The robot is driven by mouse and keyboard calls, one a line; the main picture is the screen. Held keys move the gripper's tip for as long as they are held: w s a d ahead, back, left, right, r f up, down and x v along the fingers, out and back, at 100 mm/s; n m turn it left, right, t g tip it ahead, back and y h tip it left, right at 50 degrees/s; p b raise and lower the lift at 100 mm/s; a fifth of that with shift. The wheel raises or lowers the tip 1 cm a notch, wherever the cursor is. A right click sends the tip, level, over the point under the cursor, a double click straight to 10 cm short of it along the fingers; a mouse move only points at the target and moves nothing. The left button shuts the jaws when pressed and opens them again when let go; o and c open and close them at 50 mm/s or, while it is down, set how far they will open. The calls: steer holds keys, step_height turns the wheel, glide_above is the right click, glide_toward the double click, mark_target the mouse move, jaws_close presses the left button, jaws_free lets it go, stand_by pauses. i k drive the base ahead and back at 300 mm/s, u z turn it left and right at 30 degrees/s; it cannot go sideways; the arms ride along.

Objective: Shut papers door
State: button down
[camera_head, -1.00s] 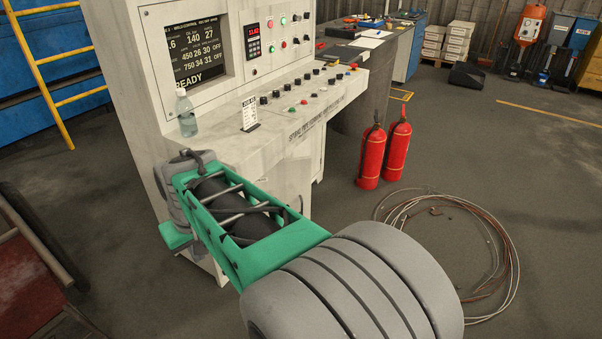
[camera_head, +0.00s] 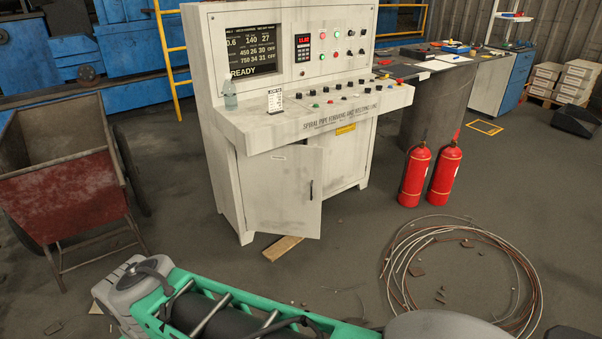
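The off-white control console (camera_head: 270,115) stands in the middle of the view. A light grey door (camera_head: 280,195) on its lower front stands ajar, swung outward from the cabinet. It has a small label near its top edge and a dark upright handle (camera_head: 311,190) near its right edge. The inside of the cabinet is hidden behind the door. My green and grey arm crosses the bottom of the picture, low and in front of the console, apart from the door. My gripper is not in view.
A wooden piece (camera_head: 283,248) lies on the floor below the door. Two red fire extinguishers (camera_head: 430,177) stand right of the console. A wire coil (camera_head: 465,280) lies front right. A rusty red cart (camera_head: 65,195) stands left. Floor between cart and console is clear.

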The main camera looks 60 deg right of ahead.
mark_target(281, 187)
steer(key=z, duration=0.6)
steer(key=i, duration=0.4)
steer(key=z, duration=0.7)
steer(key=i, duration=1.15)
steer(key=u, duration=0.3)
